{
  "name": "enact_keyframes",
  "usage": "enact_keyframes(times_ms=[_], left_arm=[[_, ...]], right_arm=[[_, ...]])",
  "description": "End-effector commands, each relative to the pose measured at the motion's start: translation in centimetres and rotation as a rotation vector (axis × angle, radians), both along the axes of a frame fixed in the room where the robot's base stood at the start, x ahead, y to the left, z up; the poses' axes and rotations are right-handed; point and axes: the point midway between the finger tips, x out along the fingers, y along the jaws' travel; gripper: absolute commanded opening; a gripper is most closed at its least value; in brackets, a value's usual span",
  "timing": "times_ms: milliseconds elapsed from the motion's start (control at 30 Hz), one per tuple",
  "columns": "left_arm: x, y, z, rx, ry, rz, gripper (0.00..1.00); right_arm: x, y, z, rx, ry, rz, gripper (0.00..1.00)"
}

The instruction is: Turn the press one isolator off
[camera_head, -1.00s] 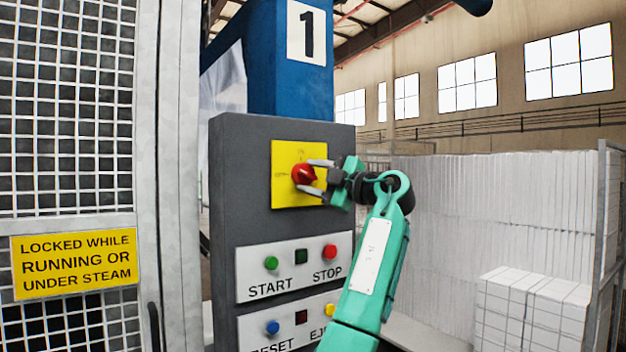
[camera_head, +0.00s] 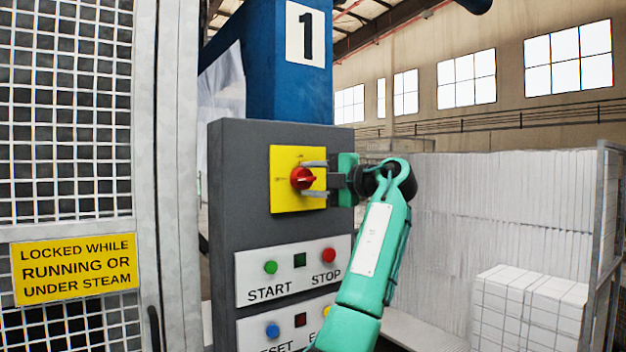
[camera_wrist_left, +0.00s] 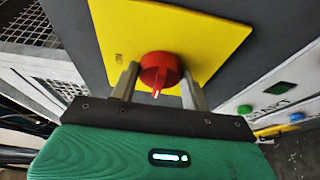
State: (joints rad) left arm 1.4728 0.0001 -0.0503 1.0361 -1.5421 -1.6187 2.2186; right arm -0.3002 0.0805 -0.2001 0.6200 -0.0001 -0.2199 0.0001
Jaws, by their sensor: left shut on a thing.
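The red isolator knob (camera_head: 300,179) sits on a square yellow plate (camera_head: 285,199) on the grey control panel of the press marked 1. My left gripper (camera_head: 313,178) reaches it from the right, one finger above the knob and one below. In the left wrist view the red knob (camera_wrist_left: 160,66) is between the two grey fingers, with a pale pointer mark toward the gripper. The gripper is shut on the knob. The small lettering on the plate is too blurred to read. My right gripper is not in view.
Below the plate are a green START button (camera_head: 270,267), a red STOP button (camera_head: 328,255) and a blue button (camera_head: 272,330). A mesh guard with a yellow warning sign (camera_head: 75,269) stands at left. White foam blocks (camera_head: 530,305) are stacked at right.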

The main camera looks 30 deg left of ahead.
Motion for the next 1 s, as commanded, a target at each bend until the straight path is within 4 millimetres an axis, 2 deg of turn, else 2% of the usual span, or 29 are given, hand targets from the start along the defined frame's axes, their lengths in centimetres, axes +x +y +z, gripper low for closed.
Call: enact_keyframes(times_ms=[233,267,367,733,867,1000], left_arm=[[0.0,0.0,0.0,-0.001,0.0,-0.001,0.24],[0.0,0.0,0.0,-0.001,0.0,-0.001,0.49],[0.0,0.0,0.0,-0.001,0.0,-0.001,0.68],[0.0,-0.5,-0.1,0.0,0.0,-0.002,0.68],[0.1,-2.3,-0.2,-0.001,0.0,-0.003,0.68],[0.0,-5.5,-0.2,0.001,0.001,-0.004,0.68]], right_arm=[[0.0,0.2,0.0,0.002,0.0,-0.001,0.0],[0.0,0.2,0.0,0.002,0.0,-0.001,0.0],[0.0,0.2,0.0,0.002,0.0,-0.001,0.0],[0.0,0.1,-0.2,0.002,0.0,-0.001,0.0],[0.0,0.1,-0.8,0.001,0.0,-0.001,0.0],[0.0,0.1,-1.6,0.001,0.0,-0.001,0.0]])
